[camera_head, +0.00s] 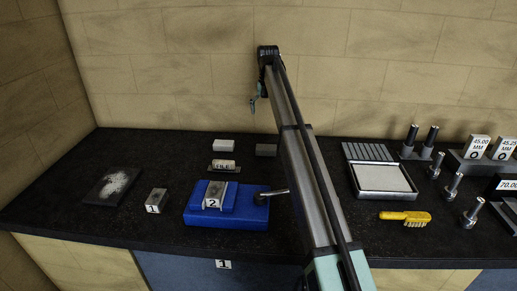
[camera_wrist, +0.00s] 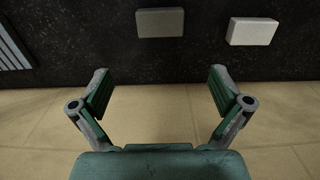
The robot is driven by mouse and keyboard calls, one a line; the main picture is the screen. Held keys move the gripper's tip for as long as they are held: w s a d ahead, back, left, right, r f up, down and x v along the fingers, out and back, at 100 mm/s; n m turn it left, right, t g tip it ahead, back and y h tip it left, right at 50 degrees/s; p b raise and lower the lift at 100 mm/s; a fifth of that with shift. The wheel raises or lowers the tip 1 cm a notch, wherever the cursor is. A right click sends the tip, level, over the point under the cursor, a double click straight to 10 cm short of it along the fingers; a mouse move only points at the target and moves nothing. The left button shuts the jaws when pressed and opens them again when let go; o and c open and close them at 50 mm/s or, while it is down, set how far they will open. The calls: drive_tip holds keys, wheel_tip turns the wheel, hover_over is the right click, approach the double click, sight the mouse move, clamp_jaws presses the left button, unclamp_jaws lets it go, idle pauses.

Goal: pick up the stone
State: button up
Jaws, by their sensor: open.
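Two plain blocks lie at the back of the black bench, and I cannot tell for certain which is the stone. One is a grey block (camera_head: 266,150), partly beside my arm in the head view; it shows at the top middle of the wrist view (camera_wrist: 160,22). The other is a white block (camera_head: 223,145) to its left, at the top right of the wrist view (camera_wrist: 251,31). My gripper (camera_wrist: 158,80) is open and empty, with its fingers apart. In the head view my gripper (camera_head: 254,103) hangs above the back edge, near the wall.
A blue vise-like fixture (camera_head: 228,218) holds a block marked 2. A tray (camera_head: 383,178), yellow brush (camera_head: 405,217) and metal pins are on the right.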

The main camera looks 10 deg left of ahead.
drive_tip(key=p, duration=0.4)
approach(266, 147)
wheel_tip(266, 147, down, 5)
drive_tip(key=shift+w+f, duration=0.1)
drive_tip(key=shift+w, duration=0.05)
drive_tip(key=shift+f+p, duration=1.1)
drive_tip(key=shift+f, duration=1.55)
drive_tip(key=c, duration=1)
drive_tip(key=shift+r, duration=0.1)
wheel_tip(266, 147, up, 20)
drive_tip(key=b, duration=0.5)
drive_tip(key=shift+b, duration=0.3)
